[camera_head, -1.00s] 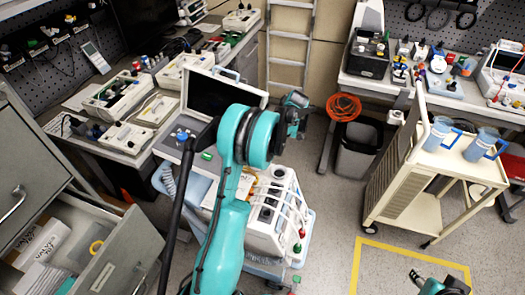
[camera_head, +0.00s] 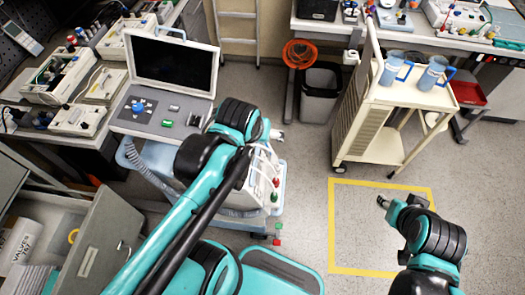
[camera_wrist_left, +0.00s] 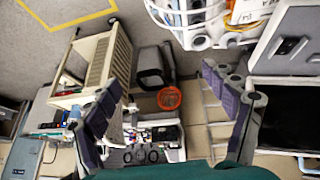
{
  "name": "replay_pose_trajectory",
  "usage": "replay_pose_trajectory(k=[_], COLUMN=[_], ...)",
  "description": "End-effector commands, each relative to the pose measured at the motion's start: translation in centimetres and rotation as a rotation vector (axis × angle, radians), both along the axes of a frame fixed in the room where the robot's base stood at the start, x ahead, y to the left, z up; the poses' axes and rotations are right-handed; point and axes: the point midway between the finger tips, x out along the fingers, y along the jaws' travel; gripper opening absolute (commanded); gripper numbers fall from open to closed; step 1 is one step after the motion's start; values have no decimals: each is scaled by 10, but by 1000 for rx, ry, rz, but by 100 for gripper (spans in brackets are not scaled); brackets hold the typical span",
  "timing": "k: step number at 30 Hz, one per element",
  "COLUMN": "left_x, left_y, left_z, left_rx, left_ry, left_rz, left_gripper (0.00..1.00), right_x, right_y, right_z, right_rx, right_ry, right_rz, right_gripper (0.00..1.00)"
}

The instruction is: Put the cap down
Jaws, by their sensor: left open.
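My left gripper (camera_head: 277,134) reaches over the pump cart (camera_head: 155,160), its fingers small and partly hidden behind the wrist. In the left wrist view the same gripper (camera_wrist_left: 160,95) has its fingers spread wide, with nothing between them. No cap can be picked out for certain. A red end piece (camera_head: 276,182) and a green end piece (camera_head: 274,196) hang at the cart's right side; I cannot tell whether either is a cap. My right gripper (camera_head: 383,202) is over the floor by the yellow square; its fingertips are too small to judge.
A laptop-like console (camera_head: 171,65) stands open on the cart. A cream trolley (camera_head: 405,92) with two blue jugs is at the right. A dark bin (camera_head: 320,95) and an orange basket (camera_head: 300,53) stand behind.

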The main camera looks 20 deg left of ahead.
Motion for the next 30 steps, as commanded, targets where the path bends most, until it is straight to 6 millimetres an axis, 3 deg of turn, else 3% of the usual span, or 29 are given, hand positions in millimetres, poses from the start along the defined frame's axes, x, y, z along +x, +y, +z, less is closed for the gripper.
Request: replay_pose_trajectory(k=[3, 8, 30], left_x=[-24, -36, -37], left_y=[-16, -26, -27], left_z=[-9, -16, -16], left_rx=[44, 81, 86], left_ry=[-51, -87, -92], left_rz=[-150, -250, -263], left_gripper=[84, 84, 84], right_x=[0, 0, 0], right_y=[0, 0, 0], right_z=[0, 0, 0], right_rx=[0, 0, 0], right_ry=[0, 0, 0], right_rz=[0, 0, 0], right_gripper=[40, 40, 40])
